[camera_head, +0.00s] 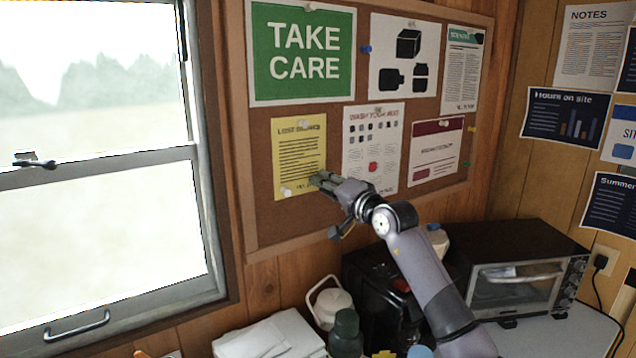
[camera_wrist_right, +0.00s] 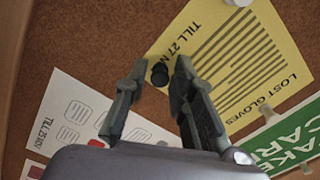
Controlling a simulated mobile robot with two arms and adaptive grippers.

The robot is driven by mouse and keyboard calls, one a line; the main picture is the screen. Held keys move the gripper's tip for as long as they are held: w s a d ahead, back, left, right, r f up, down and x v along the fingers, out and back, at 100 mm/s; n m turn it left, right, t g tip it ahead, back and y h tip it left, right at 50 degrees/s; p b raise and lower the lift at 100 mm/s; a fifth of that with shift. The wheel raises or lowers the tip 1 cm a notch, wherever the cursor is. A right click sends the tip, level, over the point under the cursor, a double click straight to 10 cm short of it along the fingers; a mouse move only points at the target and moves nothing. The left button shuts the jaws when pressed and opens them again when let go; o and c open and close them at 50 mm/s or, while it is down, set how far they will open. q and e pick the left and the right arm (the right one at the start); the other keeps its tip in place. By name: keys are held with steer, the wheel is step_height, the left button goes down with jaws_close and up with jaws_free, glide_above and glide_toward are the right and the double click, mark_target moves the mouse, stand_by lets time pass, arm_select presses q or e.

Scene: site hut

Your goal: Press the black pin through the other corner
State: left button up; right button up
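The yellow "Lost gloves" sheet (camera_head: 299,163) hangs on the cork board (camera_head: 270,222). A white pin (camera_head: 286,191) sits at its lower left corner and another white pin (camera_head: 305,124) at its top. My right gripper (camera_head: 322,180) reaches the sheet's lower right corner. In the head view the pin cannot be made out. My left gripper is out of view.
A white "wash your mug" sheet (camera_head: 362,148) hangs just right of the yellow one, and the green "Take care" sign (camera_head: 303,52) above. A window (camera_head: 100,215) is at left. A toaster oven (camera_head: 520,280), a dark coffee machine (camera_head: 375,290) and a kettle (camera_head: 327,303) stand below.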

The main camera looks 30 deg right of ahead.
steer(key=shift+o, duration=1)
